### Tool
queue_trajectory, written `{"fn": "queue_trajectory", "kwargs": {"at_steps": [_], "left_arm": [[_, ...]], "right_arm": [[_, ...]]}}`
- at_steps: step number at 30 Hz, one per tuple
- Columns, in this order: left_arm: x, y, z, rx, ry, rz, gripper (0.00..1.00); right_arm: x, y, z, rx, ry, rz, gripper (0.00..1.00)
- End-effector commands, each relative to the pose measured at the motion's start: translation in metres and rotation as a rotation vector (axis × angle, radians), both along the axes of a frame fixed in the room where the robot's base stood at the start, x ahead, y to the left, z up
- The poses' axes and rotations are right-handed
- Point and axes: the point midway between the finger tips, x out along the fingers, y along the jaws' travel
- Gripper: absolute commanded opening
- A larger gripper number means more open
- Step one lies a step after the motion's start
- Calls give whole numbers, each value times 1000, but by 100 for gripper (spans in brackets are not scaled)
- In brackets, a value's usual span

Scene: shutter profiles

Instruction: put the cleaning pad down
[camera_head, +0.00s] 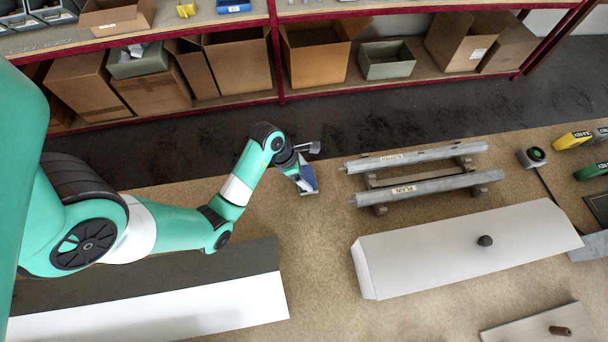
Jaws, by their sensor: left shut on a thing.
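My left gripper (301,171) reaches in from the left and points down over the tan work table (330,215), near its back edge. It is shut on the cleaning pad (309,185), a small blue and pale grey piece at its fingertips. The gripper covers part of the pad. I cannot tell whether the pad touches the table or hangs just above it. My right gripper is not in view.
Two grey labelled profiles (420,187) lie on a rack to the right. A dark and white panel (200,305) lies front left. Shelves with cardboard boxes (318,60) stand behind.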

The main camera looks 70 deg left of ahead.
Motion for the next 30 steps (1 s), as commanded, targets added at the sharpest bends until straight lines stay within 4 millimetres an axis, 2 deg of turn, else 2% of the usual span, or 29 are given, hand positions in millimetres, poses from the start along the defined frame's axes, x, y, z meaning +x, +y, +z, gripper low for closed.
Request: {"fn": "queue_trajectory", "kwargs": {"at_steps": [6,7,14,18,20,30], "left_arm": [[0,0,-4,0,0,0,36],[0,0,-2,0,0,0,98],[0,0,-2,0,0,0,100],[-2,1,9,1,-2,2,100],[-5,1,18,1,-2,2,100],[-36,5,96,2,-2,2,100]], "right_arm": [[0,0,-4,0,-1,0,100],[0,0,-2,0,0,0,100],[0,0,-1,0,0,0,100],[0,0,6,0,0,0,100],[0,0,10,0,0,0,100],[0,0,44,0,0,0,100]]}}
